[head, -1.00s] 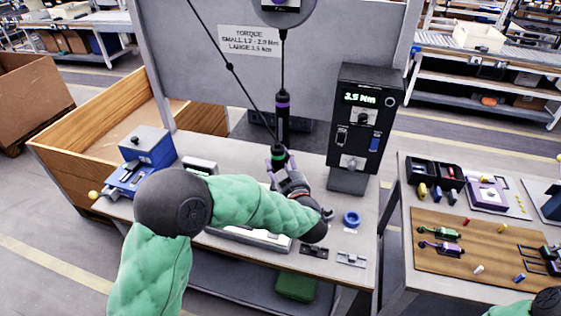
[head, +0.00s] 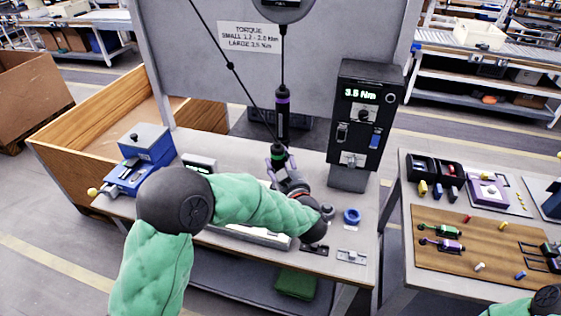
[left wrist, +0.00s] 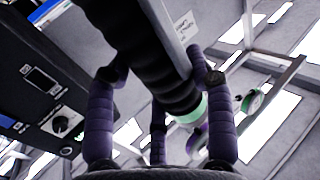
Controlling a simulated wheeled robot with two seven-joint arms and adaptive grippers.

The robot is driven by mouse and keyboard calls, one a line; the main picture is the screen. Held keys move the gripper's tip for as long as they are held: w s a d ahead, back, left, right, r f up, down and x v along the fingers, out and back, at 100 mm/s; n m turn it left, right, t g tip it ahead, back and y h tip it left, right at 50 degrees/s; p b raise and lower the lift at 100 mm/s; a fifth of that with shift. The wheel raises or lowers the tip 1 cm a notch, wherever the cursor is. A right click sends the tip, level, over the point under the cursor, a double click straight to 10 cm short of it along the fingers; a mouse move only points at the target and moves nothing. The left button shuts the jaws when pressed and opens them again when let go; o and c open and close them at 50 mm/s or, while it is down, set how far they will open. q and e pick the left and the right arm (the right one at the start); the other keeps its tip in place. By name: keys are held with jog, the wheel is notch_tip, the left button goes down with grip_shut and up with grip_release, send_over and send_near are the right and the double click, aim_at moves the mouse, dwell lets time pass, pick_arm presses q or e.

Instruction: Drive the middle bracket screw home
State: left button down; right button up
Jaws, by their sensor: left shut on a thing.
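The hanging screwdriver (head: 283,118) is a black upright tool with a purple band and a green ring, on a cable from the balancer (head: 283,10). My left gripper (head: 278,165) is shut on its lower part. In the left wrist view the ribbed black screwdriver body (left wrist: 160,60) runs between the purple fingers of my left gripper (left wrist: 160,95). A long pale plate (head: 250,236) on the bench is partly hidden behind my left arm. I cannot make out the middle bracket screw or the driver tip. My right gripper is out of view.
A black torque unit (head: 362,120) reading 3.5 Nm stands right of the screwdriver. A blue ring (head: 351,216) and a small grey bracket (head: 351,257) lie on the front right of the bench. A blue device (head: 146,145) stands at the left. A side table (head: 420,195) holds small drivers.

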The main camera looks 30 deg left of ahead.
aim_at(283, 156)
pick_arm(q)
jog(key=shift+d+f+b, duration=0.1)
jog(key=shift+f+b, duration=0.65)
jog(key=shift+f, duration=0.7)
dwell(1.6)
jog(key=shift+r, duration=0.15)
jog(key=shift+r+p, duration=0.45)
jog(key=shift+p, duration=0.1)
jog(key=shift+r+p, duration=2.15)
jog(key=shift+r, duration=0.55)
